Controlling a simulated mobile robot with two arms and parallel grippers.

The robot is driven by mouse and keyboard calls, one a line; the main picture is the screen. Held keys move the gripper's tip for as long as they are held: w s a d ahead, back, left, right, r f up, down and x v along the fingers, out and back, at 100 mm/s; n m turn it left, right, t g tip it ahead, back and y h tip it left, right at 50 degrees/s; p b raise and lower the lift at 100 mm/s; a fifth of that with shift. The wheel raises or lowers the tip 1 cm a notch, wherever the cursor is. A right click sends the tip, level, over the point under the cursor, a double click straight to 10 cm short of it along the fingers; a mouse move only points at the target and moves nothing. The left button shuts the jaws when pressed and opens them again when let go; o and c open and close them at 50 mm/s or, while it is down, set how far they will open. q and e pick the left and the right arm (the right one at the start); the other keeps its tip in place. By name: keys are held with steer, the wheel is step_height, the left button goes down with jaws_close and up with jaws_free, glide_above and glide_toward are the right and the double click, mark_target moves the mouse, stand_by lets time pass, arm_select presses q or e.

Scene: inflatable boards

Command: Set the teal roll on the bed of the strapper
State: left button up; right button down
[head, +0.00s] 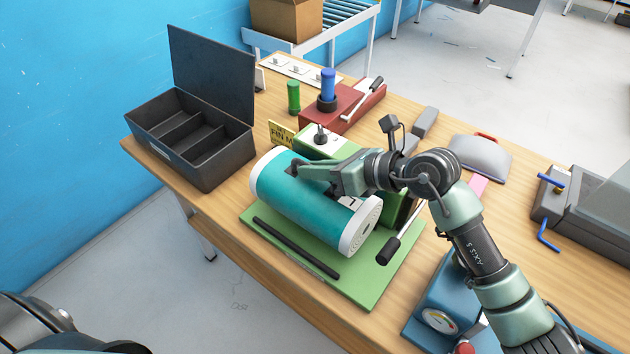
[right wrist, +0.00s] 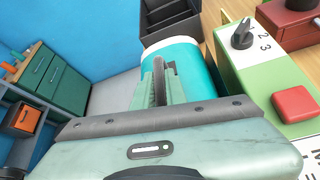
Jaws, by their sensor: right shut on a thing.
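The teal roll (head: 300,208) with white end caps lies on its side over the green bed (head: 375,290) of the strapper. I cannot tell whether it touches the bed. The strapper's green housing (head: 400,210) stands right behind the roll, partly hidden by my arm. My right gripper (head: 300,172) is shut on the roll's upper side. The right wrist view shows the roll (right wrist: 205,68) beyond the fingers (right wrist: 160,85), beside the strapper (right wrist: 265,75) with its black knob and red button. A dark arm part of mine shows at the lower left, but my left gripper does not.
A black bar (head: 296,248) lies along the bed's front. An open dark compartment box (head: 205,150) stands at the left. A red device (head: 340,105) with a blue cylinder is behind, near a green cylinder (head: 293,97). A blue gauge device (head: 440,305) stands at the front right.

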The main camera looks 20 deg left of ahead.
mark_target(318, 183)
step_height(318, 183, down, 4)
steer(key=shift+r+p, duration=0.15)
steer(key=shift+p, duration=0.15)
steer(key=shift+f, duration=0.3)
steer(key=shift+f, duration=0.15)
steer(key=c, duration=1.5)
jaws_free()
steer(key=shift+o, duration=0.2)
